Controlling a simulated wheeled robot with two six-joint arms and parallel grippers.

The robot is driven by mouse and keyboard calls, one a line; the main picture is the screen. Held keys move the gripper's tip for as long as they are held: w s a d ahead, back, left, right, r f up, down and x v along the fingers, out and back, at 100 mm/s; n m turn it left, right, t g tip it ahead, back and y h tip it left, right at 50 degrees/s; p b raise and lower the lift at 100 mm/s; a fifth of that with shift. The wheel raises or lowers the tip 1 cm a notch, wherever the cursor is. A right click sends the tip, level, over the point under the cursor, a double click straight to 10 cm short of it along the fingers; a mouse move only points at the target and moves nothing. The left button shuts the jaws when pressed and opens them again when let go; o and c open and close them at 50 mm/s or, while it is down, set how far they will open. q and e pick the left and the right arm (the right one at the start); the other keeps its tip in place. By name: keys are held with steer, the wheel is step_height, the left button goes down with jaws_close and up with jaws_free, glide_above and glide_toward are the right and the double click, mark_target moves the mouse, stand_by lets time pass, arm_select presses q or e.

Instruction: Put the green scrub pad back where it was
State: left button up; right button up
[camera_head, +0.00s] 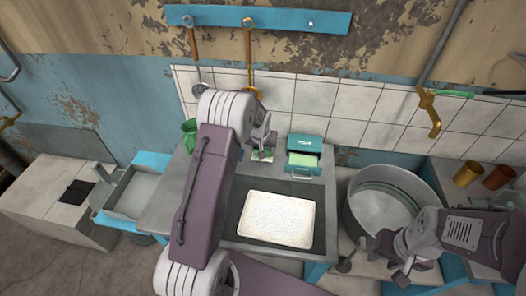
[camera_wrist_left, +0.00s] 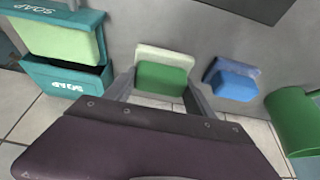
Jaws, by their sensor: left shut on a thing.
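My left gripper (camera_head: 264,140) is at the back of the grey counter, beside the teal soap box (camera_head: 305,150). In the left wrist view its two fingers (camera_wrist_left: 160,92) are shut on the green scrub pad (camera_wrist_left: 162,78), which has a pale layer along its upper edge. In the head view the pad is mostly hidden by the gripper. The soap box, with a light green block in it, shows at the left of the wrist view (camera_wrist_left: 62,82). My right gripper (camera_head: 402,268) is over the right side, empty, with its fingers apart.
A blue sponge (camera_wrist_left: 234,82) and a green cup (camera_wrist_left: 303,122) are near the pad in the wrist view. A white tray (camera_head: 277,219) lies on the dark mat. A large metal pot (camera_head: 352,212) stands at right. Utensils hang above from the blue rail (camera_head: 290,20).

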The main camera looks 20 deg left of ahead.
arm_select(q)
steer(key=shift+f, duration=0.9)
steer(key=shift+f, duration=0.2)
steer(key=o, duration=1.3)
steer(key=shift+r, duration=0.1)
steer(key=shift+r, duration=0.3)
steer(key=v, duration=1.2)
steer(key=s+d+f+m+g, duration=0.1)
steer(key=s+d, duration=0.1)
steer(key=s, duration=0.5)
steer(key=s+d+g+h, duration=0.1)
steer(key=s+d, duration=0.2)
steer(key=s, duration=0.5)
steer(key=s+d+f+m+g, duration=0.1)
steer(key=s+d, duration=0.2)
steer(key=s, duration=0.5)
steer(key=shift+s+d+f+m, duration=0.15)
steer(key=shift+s+f+m, duration=0.15)
steer(key=shift+f, duration=0.1)
